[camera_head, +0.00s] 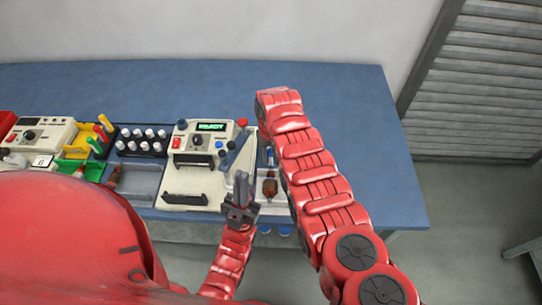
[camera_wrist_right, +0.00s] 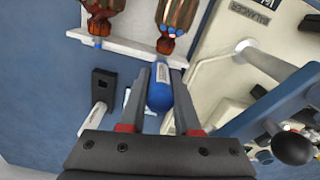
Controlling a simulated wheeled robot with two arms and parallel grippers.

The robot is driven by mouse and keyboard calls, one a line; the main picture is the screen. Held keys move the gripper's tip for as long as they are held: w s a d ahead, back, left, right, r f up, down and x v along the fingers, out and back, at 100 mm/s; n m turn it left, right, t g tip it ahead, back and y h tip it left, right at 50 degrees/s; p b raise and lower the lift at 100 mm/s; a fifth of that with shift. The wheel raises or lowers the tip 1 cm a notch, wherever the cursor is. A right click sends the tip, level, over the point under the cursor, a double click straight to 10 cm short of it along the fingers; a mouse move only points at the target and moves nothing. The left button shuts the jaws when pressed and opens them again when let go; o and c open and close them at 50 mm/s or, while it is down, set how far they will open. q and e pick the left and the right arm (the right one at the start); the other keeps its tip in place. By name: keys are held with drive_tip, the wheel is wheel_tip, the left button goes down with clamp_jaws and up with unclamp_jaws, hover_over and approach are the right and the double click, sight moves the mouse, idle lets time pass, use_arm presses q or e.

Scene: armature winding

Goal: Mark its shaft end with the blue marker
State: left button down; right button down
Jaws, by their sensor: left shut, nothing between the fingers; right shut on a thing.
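In the right wrist view my right gripper (camera_wrist_right: 160,100) is shut on the blue marker (camera_wrist_right: 158,96), a blue barrel with a pale label. Two brown wound armatures (camera_wrist_right: 178,14) (camera_wrist_right: 97,10) lie at the top of that view. The shaft end of the nearer one is close to the marker; I cannot tell whether they touch. One armature (camera_head: 270,187) shows in the head view, in the pale tray (camera_head: 277,204) beside my right arm, which hides the right gripper there. My left gripper (camera_head: 241,190) is shut and empty in front of the winding machine (camera_head: 190,170).
The winding machine has a green lit display (camera_head: 211,127) and a lever (camera_head: 237,147). A rack of white-capped bottles (camera_head: 140,140), colored bins and a tester (camera_head: 40,133) stand at the left. The blue table (camera_head: 370,150) is clear at the right.

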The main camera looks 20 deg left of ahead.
sight(271, 150)
wheel_tip(271, 150, up, 2)
drive_tip(key=shift+r+p, duration=0.1)
drive_tip(key=shift+p, duration=0.85)
wheel_tip(271, 150, up, 2)
drive_tip(key=shift+r+p, duration=0.1)
drive_tip(key=shift+p, duration=0.65)
drive_tip(key=shift+r+p, duration=0.35)
drive_tip(key=shift+r, duration=0.45)
drive_tip(key=shift+d, duration=0.1)
